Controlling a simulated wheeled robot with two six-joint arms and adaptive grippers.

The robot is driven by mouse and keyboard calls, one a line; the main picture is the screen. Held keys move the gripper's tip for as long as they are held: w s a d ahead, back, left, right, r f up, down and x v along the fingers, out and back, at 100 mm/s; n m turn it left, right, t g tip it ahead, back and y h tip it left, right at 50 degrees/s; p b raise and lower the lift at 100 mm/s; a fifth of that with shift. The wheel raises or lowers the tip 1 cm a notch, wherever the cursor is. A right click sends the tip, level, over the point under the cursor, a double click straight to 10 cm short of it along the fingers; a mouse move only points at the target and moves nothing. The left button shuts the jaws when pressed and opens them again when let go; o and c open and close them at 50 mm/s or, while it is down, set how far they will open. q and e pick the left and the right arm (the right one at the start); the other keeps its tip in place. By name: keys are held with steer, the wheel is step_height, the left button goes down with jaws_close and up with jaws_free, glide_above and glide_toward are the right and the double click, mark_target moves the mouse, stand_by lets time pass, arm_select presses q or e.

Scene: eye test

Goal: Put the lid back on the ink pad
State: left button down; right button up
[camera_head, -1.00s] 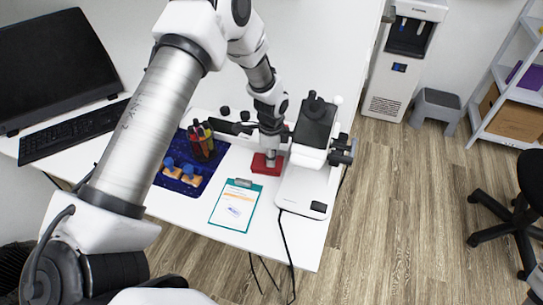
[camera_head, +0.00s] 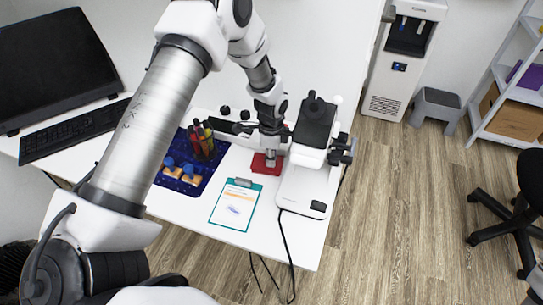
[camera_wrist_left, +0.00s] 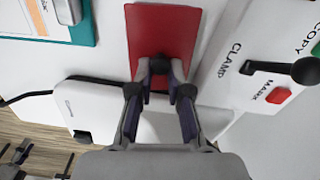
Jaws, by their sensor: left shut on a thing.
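A flat red rectangular piece (camera_head: 259,166), which looks like the ink pad's lid, is on or just above the white table under my left gripper (camera_head: 270,160). In the left wrist view the red piece (camera_wrist_left: 160,30) has a dark knob (camera_wrist_left: 159,65) near one edge. My left gripper (camera_wrist_left: 159,76) is shut on that knob, one finger on each side. I cannot tell the pad apart from the lid, nor whether the lid rests on it, since the underside is hidden. My right gripper is not in view.
A white machine (camera_head: 300,192) stands close right of the red piece. A teal clipboard (camera_head: 216,216) lies in front, and a blue mat (camera_head: 205,185) with wooden stamps and a pen cup (camera_head: 202,143) is to the left. A panel marked CLAMP (camera_wrist_left: 230,60) is close behind.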

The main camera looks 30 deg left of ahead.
arm_select(q)
steer(key=shift+f, duration=0.1)
stand_by(0.6)
steer(key=c, duration=1)
jaws_free()
steer(key=shift+o, duration=0.2)
steer(key=o, duration=0.4)
steer(key=shift+r+p, duration=2.9)
steer(key=shift+r, duration=0.6)
steer(key=shift+c, duration=0.3)
jaws_close()
